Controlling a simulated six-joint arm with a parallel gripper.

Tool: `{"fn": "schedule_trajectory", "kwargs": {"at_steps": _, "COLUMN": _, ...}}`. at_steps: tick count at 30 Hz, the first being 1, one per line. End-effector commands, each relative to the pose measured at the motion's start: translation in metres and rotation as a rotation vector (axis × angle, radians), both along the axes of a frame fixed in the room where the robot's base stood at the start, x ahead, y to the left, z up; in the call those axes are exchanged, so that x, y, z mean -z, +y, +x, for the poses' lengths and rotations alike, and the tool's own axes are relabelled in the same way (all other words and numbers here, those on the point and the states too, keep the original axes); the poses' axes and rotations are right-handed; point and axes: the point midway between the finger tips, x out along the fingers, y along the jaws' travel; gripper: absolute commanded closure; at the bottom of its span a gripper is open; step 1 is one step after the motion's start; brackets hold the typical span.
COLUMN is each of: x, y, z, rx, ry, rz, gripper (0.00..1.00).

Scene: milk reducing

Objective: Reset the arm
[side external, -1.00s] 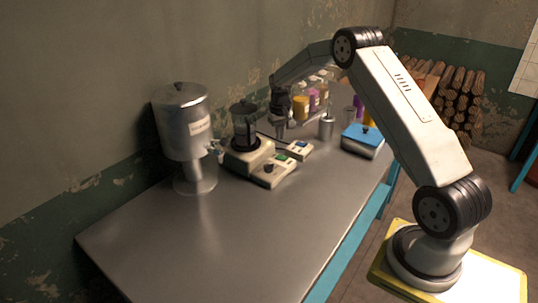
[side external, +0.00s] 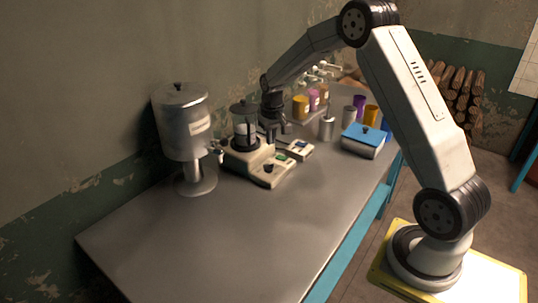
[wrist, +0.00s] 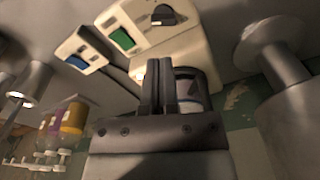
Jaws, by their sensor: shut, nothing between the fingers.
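My gripper (side external: 280,131) hangs above the table, beside the upper part of the jar of a blender-like machine in the side view. In the wrist view its two dark fingers (wrist: 171,66) lie close together, shut and empty. In the wrist view the fingers partly hide the jar (wrist: 187,88). I cannot tell whether the gripper touches it.
A metal dispenser (side external: 183,125) stands left. A small beige device (side external: 298,150), metal cup (side external: 327,127) and blue-lidded box (side external: 363,141) are to the right. Yellow and purple containers (side external: 308,104) stand behind, near a row of taps (side external: 322,70). The table's near part (side external: 210,245) is clear.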

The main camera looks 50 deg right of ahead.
Motion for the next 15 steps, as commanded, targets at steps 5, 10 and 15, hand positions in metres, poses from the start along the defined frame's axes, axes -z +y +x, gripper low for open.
{"fn": "schedule_trajectory", "kwargs": {"at_steps": 5, "x": -0.013, "y": 0.045, "z": -0.023, "rx": -0.076, "ry": -0.03, "rz": -0.011, "gripper": 1.0}}
{"fn": "schedule_trajectory", "kwargs": {"at_steps": 10, "x": -0.021, "y": 0.083, "z": -0.051, "rx": -0.144, "ry": -0.059, "rz": -0.02, "gripper": 1.0}}
{"fn": "schedule_trajectory", "kwargs": {"at_steps": 15, "x": -0.026, "y": 0.117, "z": -0.084, "rx": -0.212, "ry": -0.09, "rz": -0.027, "gripper": 1.0}}
